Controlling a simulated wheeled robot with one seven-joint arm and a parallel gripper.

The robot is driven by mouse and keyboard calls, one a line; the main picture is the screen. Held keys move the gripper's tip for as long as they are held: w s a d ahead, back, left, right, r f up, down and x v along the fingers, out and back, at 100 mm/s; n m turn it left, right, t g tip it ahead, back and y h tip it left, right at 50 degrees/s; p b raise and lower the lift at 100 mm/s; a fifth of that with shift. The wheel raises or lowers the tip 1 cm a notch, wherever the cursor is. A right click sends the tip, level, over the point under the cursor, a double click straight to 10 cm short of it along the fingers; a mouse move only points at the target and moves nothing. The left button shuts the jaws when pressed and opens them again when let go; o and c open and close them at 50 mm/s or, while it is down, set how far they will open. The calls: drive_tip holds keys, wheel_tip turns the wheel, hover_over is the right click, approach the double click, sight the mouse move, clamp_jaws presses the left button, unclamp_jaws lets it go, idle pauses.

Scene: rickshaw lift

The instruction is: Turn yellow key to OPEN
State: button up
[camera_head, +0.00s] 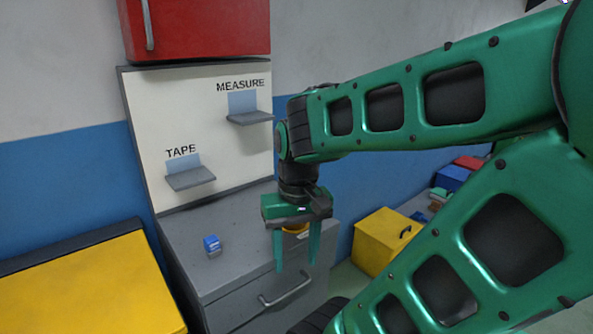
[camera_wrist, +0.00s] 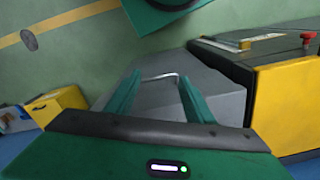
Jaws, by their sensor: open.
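A yellow machine (camera_wrist: 290,95) with a dark top stands at the right in the wrist view. A small yellow piece (camera_wrist: 245,44) sits on that top beside a pale label plate; it may be the yellow key, but it is too small to tell. No OPEN mark is readable. The head view shows a yellow surface (camera_head: 85,290) at lower left, with no key in view. My gripper (camera_head: 297,265) points down, open and empty, by the front of the grey drawer cabinet (camera_head: 240,270). Its fingers also show in the wrist view (camera_wrist: 160,90), well apart from the yellow piece.
A red knob (camera_wrist: 308,36) stands on the machine's top. A blue item (camera_head: 212,245) lies on the cabinet, and an orange ring-like item (camera_head: 296,231) shows behind my gripper. Shelves labelled TAPE (camera_head: 190,179) and MEASURE (camera_head: 249,118) are above. A yellow box (camera_head: 380,242) stands right.

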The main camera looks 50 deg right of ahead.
drive_tip(key=w+d+r+m+t+y, duration=0.1)
drive_tip(key=w+d+r+m, duration=0.4)
drive_tip(key=d+m, duration=0.4)
drive_tip(key=w+d+r+m, duration=0.4)
drive_tip(key=w+d+m, duration=0.4)
drive_tip(key=d, duration=0.1)
drive_tip(key=f, duration=0.3)
drive_tip(key=a+f, duration=0.1)
drive_tip(key=f, duration=0.6)
drive_tip(key=shift+w+a+f, duration=0.15)
drive_tip(key=shift+w+f, duration=0.1)
drive_tip(key=shift+f, duration=0.05)
drive_tip(key=shift+c, duration=0.5)
